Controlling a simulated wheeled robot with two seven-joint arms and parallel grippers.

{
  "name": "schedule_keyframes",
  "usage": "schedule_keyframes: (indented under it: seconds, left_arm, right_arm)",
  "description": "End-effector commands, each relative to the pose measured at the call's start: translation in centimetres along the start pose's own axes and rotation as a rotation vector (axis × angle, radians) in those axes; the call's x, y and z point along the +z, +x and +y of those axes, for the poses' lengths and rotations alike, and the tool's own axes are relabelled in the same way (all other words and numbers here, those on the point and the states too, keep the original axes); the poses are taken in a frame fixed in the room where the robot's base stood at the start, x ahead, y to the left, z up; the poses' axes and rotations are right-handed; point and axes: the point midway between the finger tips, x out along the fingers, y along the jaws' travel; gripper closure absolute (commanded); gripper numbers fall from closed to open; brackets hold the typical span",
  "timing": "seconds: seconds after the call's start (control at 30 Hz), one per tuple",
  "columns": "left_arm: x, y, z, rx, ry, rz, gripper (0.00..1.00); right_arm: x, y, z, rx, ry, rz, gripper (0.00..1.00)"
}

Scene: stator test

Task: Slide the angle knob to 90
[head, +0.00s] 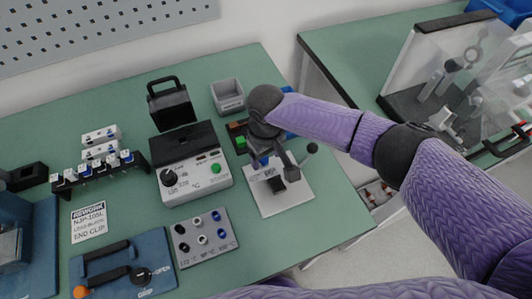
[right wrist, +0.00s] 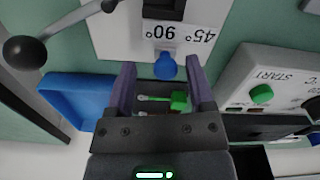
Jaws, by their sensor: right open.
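The blue angle knob (right wrist: 166,66) sits at the edge of a white fixture plate (right wrist: 110,32), below the upside-down label 90° (right wrist: 166,33). The label 45° (right wrist: 210,36) is to its right. My right gripper (right wrist: 161,62) is open, with one purple finger on each side of the knob; I cannot tell whether either touches it. In the head view the right gripper (head: 276,163) is over the back of the fixture plate (head: 296,198) and largely hides the knob. My left gripper is in neither view.
A black ball-ended lever (head: 312,148) rises on the fixture's right. A grey control box (head: 195,178) with a green button stands close on the left. A blue tray (right wrist: 75,98) and a green-handled tool (right wrist: 179,100) lie behind the fixture.

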Motion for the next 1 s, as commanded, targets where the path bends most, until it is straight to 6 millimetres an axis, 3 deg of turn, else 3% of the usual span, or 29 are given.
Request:
schedule_keyframes:
  seconds: [0.07, 0.3, 0.43, 0.57, 1.0]
  left_arm:
    - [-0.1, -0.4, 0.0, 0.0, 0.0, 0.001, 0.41]
    - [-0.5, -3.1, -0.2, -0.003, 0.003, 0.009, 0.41]
    - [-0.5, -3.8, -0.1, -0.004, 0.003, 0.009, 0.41]
    - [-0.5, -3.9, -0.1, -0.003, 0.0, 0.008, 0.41]
    - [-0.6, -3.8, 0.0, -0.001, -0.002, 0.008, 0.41]
  right_arm:
    - [0.0, -0.7, 0.0, -0.001, 0.0, 0.001, 0.32]
    - [-0.1, -6.8, 0.0, 0.0, 0.001, 0.005, 0.32]
    - [0.0, -9.1, 0.0, 0.0, 0.0, 0.003, 0.32]
    - [0.0, -10.0, 0.0, 0.0, 0.001, 0.001, 0.32]
    - [0.0, -9.9, 0.0, 0.0, 0.001, 0.0, 0.32]
